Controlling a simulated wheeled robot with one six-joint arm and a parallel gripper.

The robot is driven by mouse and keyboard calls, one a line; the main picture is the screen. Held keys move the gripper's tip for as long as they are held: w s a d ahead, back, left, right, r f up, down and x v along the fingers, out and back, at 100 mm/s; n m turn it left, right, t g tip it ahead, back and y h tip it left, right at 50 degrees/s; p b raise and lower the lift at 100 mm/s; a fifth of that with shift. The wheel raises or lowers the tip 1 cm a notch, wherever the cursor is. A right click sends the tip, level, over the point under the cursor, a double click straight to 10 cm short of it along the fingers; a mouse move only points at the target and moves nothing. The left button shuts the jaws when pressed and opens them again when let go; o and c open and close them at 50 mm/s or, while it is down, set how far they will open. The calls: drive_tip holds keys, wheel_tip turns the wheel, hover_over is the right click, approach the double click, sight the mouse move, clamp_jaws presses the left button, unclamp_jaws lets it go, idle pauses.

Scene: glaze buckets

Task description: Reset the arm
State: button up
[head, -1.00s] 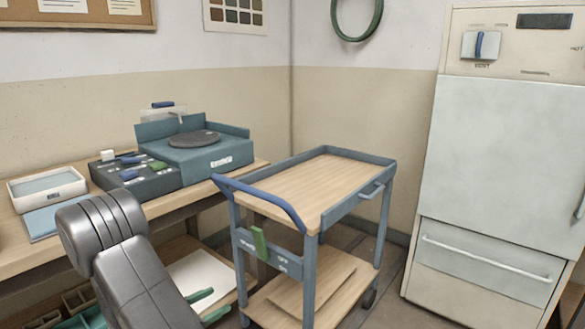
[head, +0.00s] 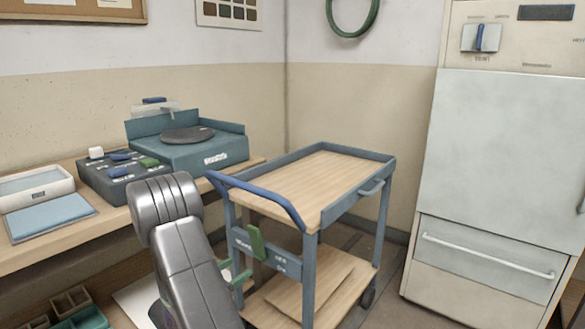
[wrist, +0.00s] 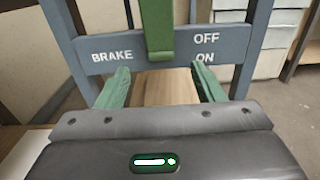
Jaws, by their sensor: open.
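My arm reaches up from the bottom of the head view, its gripper mostly hidden behind the arm link. In the wrist view my gripper (wrist: 162,88) is open, its two green fingers apart with nothing between them. They are in front of the blue-grey cart's brake panel (wrist: 110,50). The green brake lever (wrist: 160,28) hangs down the panel between the words BRAKE and OFF/ON, its lower end near the height of ON. The lever also shows in the head view (head: 257,243). The fingers appear apart from the lever.
The cart (head: 322,180) has a bare wooden top and a board on its lower shelf. A bench (head: 115,225) with a turntable device (head: 190,145) and a tray (head: 35,188) stands at left. A large pale cabinet (head: 500,160) stands at right. Some floor shows between cart and cabinet.

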drive_tip(key=r+g+y+p, duration=0.1)
drive_tip(key=p, duration=0.3)
drive_tip(key=w+d+r+g+y+p, duration=0.1)
drive_tip(key=r+g+p, duration=0.1)
drive_tip(key=p, duration=0.2)
drive_tip(key=w+d+r+g+y+p, duration=0.1)
drive_tip(key=r+g+y+p, duration=0.1)
drive_tip(key=p, duration=0.2)
drive_tip(key=shift+w, duration=0.25)
drive_tip(key=shift+f+g, duration=0.2)
drive_tip(key=shift+g, duration=0.1)
